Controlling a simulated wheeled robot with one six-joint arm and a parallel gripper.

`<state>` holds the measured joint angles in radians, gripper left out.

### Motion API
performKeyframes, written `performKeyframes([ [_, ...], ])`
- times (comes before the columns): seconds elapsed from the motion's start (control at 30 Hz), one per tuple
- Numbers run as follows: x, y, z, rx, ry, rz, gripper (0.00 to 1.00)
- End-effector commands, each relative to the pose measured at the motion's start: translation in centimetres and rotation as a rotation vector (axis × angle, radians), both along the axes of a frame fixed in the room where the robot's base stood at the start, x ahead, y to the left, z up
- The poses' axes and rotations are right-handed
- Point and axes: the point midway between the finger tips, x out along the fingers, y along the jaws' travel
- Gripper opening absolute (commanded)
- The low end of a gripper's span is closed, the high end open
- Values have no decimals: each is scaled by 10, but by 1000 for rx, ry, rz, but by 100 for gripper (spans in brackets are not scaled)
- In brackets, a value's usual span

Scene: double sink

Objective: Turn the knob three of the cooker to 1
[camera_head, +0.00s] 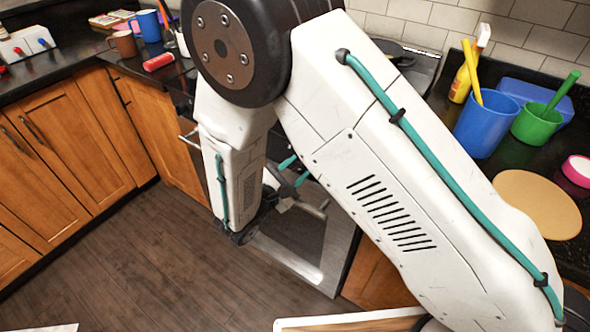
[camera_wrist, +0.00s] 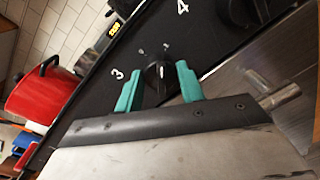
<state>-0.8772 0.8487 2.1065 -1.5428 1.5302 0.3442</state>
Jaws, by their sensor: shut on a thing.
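In the wrist view, knob three (camera_wrist: 157,78) is a black dial with a white pointer mark, on the cooker's black control panel (camera_wrist: 105,90). A printed 3 stands to its left. My gripper (camera_wrist: 159,71) has its two teal fingers on either side of the knob and is shut on it. The white mark points roughly up in the picture; the small marks around the dial are too small to read. In the head view my gripper (camera_head: 294,170) is at the front of the cooker (camera_head: 322,262), and my arm hides the knobs.
Another knob (camera_wrist: 243,12) sits beyond the printed 4. A bar handle (camera_wrist: 280,97) is close to the right of my gripper. The wooden floor (camera_head: 140,265) before the cabinets is clear.

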Motion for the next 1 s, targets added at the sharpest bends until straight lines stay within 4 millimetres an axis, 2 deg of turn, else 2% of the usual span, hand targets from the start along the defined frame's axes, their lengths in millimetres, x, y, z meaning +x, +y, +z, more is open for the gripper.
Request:
performKeyframes([
  [0.43,0,0,0,211,-163,1,16],
  [1.0,0,0,0,254,-196,3,16],
])
